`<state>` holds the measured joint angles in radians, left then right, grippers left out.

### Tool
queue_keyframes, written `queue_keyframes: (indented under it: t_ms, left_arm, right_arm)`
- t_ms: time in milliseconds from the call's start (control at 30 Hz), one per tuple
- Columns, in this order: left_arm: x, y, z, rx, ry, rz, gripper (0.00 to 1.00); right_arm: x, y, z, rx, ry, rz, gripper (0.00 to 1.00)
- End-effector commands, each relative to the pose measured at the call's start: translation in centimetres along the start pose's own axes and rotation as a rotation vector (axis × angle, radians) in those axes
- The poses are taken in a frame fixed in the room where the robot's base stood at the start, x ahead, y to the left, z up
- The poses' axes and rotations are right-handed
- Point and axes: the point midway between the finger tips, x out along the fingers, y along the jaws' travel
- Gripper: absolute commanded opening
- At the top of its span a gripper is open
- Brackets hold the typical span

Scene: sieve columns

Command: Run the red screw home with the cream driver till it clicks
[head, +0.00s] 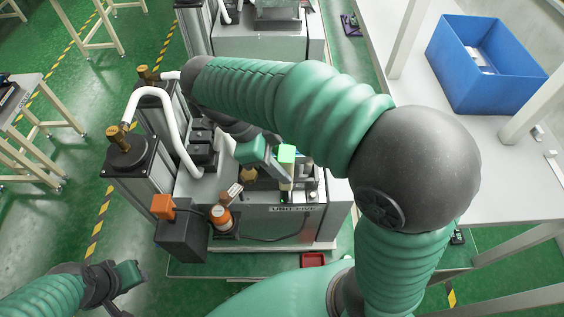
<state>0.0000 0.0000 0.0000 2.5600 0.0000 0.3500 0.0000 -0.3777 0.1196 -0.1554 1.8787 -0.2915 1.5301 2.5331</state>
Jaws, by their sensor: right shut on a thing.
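My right arm arches over the machine, and my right gripper (268,162) is down at its top deck. The gripper is shut on what looks like the cream driver (286,185), a small pale upright piece beneath a bright green block (287,154). The fingers and arm hide much of it. I cannot make out the red screw, and the driver's tip is too small to tell whether it touches anything. My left gripper (122,284) is low at the left, away from the machine, and its finger opening does not show clearly.
The grey machine (285,225) has black columns with white hoses (185,150) on its left. An orange-capped bottle (221,217) and a dark box with an orange block (163,207) stand at its front left. A red tray (314,260) lies in front. A blue bin (487,62) sits on the right bench.

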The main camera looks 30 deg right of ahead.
Motion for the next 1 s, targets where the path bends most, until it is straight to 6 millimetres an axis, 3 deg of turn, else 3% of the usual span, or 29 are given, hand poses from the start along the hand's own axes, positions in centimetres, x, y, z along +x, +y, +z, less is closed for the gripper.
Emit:
queue_keyframes:
  t_ms: [167,600,1000]
  left_arm:
    - [-0.7,0.0,-0.1,0.000,0.000,0.000,0.36]
    - [-4.2,0.0,-1.0,0.000,0.000,0.000,0.36]
    - [-3.9,0.0,-0.9,0.000,0.000,0.000,0.36]
  right_arm:
    - [-0.6,0.0,-0.3,-0.001,0.000,0.002,0.00]
    - [-4.4,0.0,-2.4,0.001,-0.001,0.000,0.00]
    - [-4.2,0.0,-2.3,0.000,0.000,0.000,0.00]
